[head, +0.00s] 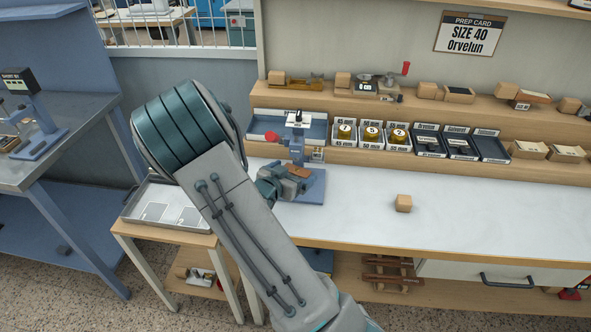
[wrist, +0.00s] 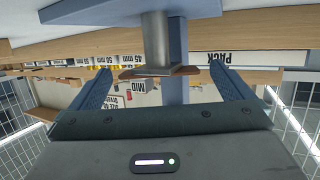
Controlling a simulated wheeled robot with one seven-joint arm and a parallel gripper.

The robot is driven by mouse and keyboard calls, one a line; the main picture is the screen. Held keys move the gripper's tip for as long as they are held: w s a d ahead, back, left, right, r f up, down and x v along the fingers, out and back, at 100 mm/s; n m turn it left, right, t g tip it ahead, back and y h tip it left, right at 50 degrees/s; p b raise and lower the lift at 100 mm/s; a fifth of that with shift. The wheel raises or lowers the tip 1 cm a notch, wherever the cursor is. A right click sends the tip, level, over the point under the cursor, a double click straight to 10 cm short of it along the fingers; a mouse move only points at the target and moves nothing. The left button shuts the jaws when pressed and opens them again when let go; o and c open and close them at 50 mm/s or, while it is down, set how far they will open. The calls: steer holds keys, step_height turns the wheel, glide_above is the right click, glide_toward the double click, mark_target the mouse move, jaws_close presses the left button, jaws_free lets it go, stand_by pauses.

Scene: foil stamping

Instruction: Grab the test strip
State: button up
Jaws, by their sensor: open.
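A blue stamping press (head: 297,147) stands on the white bench, left of the bench's middle. A small brown flat piece, seemingly the test strip (head: 298,171), lies at the press. In the wrist view, which is upside down, the brown strip (wrist: 158,71) rests on a metal post above the blue base. My gripper (head: 288,184) is at the front of the press. In the wrist view my gripper (wrist: 161,72) is open, its two blue fingers apart on either side of the strip. No contact with the strip is visible. My arm hides part of the press's surroundings.
Shelves with weights, labelled bins and blocks line the back. A metal tray (head: 140,211) lies on a low side table at left. A prep card (head: 470,33) reads "SIZE 40 Orvelun".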

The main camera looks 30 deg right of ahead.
steer(key=shift+x, duration=1.2)
steer(key=c, duration=1.1)
steer(key=shift+r, duration=0.2)
